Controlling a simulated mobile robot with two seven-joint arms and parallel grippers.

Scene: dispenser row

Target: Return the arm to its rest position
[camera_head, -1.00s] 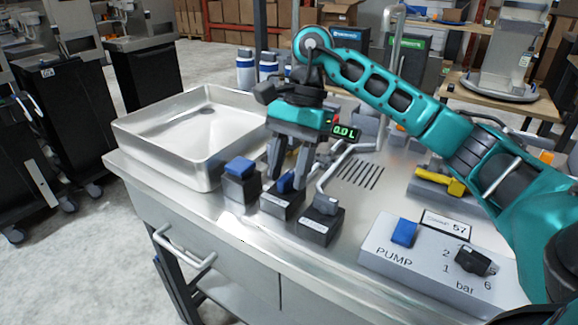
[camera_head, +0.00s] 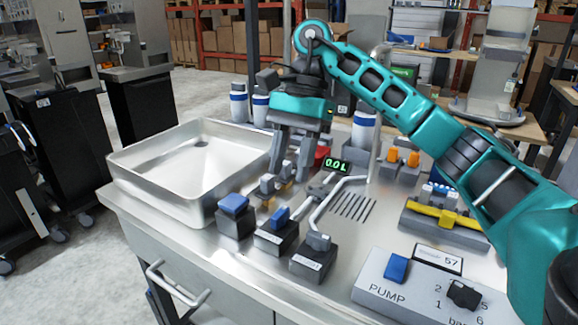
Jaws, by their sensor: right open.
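My right gripper (camera_head: 290,180) comes in from the right on a teal arm. It points down, open and empty, above the far side of the row of small dispenser switches. My left gripper is not in view.
A steel basin (camera_head: 190,170) stands at the left of the steel table. A pump box (camera_head: 400,285) is at the front right, and a yellow-handled valve (camera_head: 442,214) lies behind it. A display (camera_head: 337,165) reads 0.0 L. White bottles (camera_head: 363,131) stand at the back.

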